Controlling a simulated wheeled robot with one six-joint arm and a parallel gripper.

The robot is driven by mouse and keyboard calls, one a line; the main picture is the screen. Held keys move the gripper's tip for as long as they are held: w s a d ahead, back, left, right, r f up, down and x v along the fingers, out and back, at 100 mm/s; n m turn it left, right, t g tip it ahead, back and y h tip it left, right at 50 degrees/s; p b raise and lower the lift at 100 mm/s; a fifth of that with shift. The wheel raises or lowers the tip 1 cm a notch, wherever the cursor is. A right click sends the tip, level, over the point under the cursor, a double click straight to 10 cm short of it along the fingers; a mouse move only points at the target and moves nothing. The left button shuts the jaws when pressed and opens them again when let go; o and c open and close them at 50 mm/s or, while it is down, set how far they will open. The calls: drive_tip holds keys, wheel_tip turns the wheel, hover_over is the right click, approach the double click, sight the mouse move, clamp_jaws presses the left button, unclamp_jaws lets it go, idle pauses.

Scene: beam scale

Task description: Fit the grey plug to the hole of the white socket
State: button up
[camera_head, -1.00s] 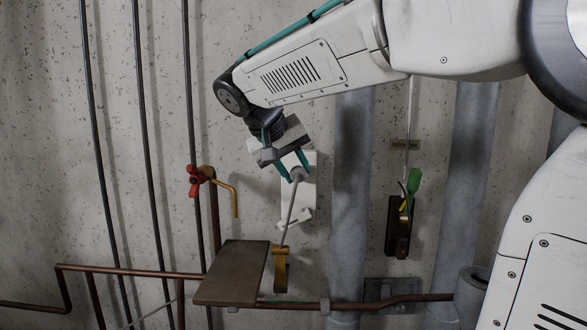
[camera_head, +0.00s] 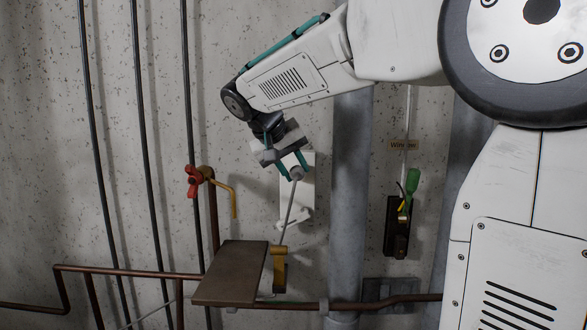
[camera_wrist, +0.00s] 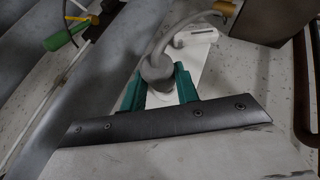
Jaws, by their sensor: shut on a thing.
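The grey plug (camera_head: 297,173) is between the teal fingers of my gripper (camera_head: 293,167), which is shut on it. The plug also shows in the wrist view (camera_wrist: 156,70), with a grey cable running off its end. The white socket (camera_head: 306,190) is a tall plate on the wall behind the plug; its lower part shows past the plug in the wrist view (camera_wrist: 196,58). The plug is in front of the socket's upper part. The hole is hidden behind the plug and gripper, so I cannot tell whether the plug is in it.
The cable runs down to a brass-coloured fitting (camera_head: 279,252) beside a brown plate (camera_head: 232,272). A red-handled valve (camera_head: 194,181) is to the left. A thick grey pipe (camera_head: 348,210) and a dark box with a green-handled tool (camera_head: 397,225) are to the right.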

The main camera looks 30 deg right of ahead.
drive_tip(key=shift+w+d+f, duration=0.2)
drive_tip(key=shift+w+d, duration=0.35)
drive_tip(key=shift+w, duration=0.25)
drive_tip(key=shift+w+d+f, duration=0.2)
drive_tip(key=shift+w+d, duration=0.35)
drive_tip(key=shift+w, duration=0.2)
drive_tip(key=o, duration=1.1)
drive_tip(key=v, duration=0.7)
drive_tip(key=shift+a+r, duration=0.2)
drive_tip(key=shift+r, duration=0.1)
